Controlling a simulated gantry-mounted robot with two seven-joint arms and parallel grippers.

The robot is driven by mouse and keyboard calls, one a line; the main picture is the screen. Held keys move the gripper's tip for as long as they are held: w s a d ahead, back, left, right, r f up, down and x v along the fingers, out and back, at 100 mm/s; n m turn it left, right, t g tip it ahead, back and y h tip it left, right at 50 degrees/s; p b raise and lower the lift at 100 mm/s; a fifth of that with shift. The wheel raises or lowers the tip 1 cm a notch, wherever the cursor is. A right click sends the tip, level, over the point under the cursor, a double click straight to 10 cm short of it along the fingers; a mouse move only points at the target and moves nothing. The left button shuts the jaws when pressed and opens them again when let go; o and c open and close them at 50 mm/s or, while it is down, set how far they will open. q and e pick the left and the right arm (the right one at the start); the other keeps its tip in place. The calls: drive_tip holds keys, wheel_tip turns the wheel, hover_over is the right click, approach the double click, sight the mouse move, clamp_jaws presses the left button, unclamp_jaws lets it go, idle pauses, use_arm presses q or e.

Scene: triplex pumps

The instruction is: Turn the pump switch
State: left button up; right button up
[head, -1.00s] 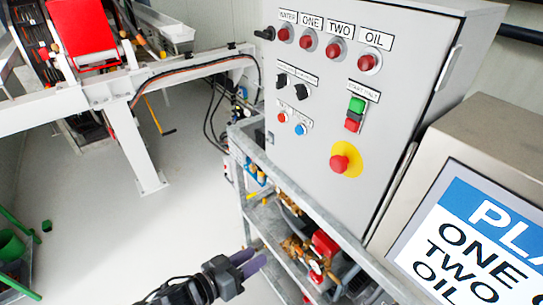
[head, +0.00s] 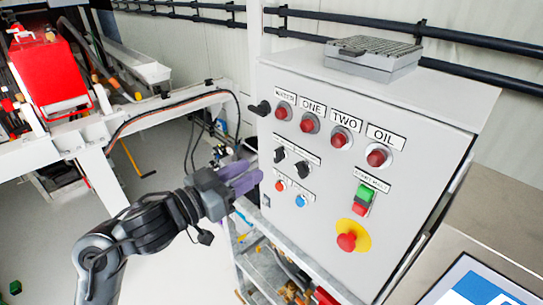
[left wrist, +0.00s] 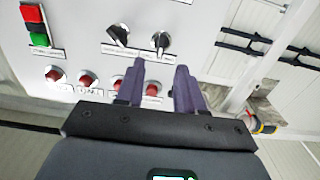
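The grey control panel (head: 330,215) carries two black rotary switches side by side, a left one (head: 280,155) and a right one (head: 302,168). Their labels are too small to read. My left gripper (head: 255,172) is in front of the panel's left edge, just left of the switches. In the left wrist view, which shows the panel upside down, the two purple fingers of the left gripper (left wrist: 160,68) are apart with nothing between them. One black switch (left wrist: 160,42) shows just beyond the fingertips and the other (left wrist: 118,35) lies to its left. My right gripper is not in view.
Red lamps (head: 310,123) run along the panel's top, with a black handle (head: 260,108) at its left edge. A yellow-ringed red emergency button (head: 347,242) sits lower right. A display (head: 480,285) stands at bottom right.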

sight(275, 156)
use_arm(q)
drive_tip(key=x, duration=0.7)
drive_tip(key=shift+w+d, duration=0.25)
drive_tip(key=shift+w, duration=0.05)
clamp_jaws()
